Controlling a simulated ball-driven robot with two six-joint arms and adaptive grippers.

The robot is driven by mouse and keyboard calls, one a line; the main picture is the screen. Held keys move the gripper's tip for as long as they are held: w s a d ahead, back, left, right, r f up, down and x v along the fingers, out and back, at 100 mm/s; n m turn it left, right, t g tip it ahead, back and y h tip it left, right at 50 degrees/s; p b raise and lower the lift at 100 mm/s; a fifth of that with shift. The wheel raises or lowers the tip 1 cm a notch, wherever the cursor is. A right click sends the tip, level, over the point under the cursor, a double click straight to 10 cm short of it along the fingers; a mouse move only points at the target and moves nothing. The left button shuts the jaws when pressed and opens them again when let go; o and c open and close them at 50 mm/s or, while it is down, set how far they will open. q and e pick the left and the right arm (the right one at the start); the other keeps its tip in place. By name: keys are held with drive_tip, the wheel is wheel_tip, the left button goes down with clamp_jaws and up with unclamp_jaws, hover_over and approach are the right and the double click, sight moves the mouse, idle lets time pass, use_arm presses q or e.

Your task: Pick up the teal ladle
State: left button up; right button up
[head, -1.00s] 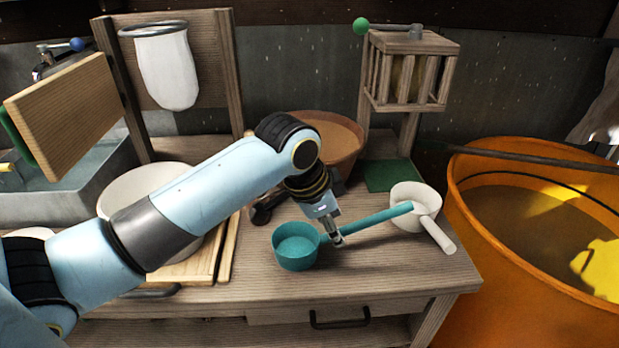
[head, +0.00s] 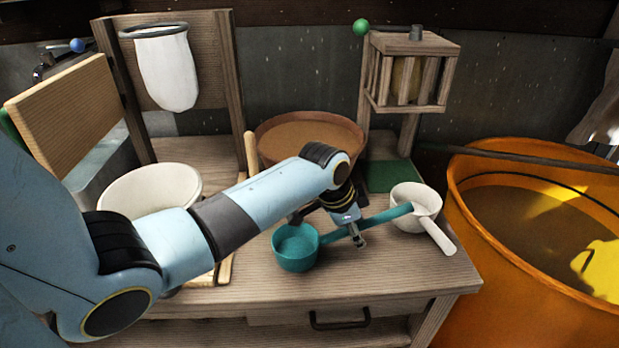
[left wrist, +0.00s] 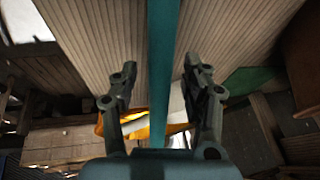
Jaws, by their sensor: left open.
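The teal ladle (head: 296,258) sits on the wooden worktop in the head view. Its cup is at the left and its straight handle slants up to the right, with the end at the rim of a white dipper. My left gripper (head: 358,238) is at the middle of the handle, partly hiding it. In the left wrist view my left gripper (left wrist: 160,70) is open, with the teal handle (left wrist: 163,40) running between its two fingers. A gap shows on both sides of the handle. My right gripper is not in view.
The white dipper (head: 423,198) stands right of the ladle. A brown bowl (head: 348,135) is behind, a white bowl (head: 115,192) at left, and a large orange tub (head: 462,170) at right. The worktop's front (head: 390,272) is clear.

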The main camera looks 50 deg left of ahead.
use_arm(q)
clamp_jaws()
idle(0.3)
idle(0.5)
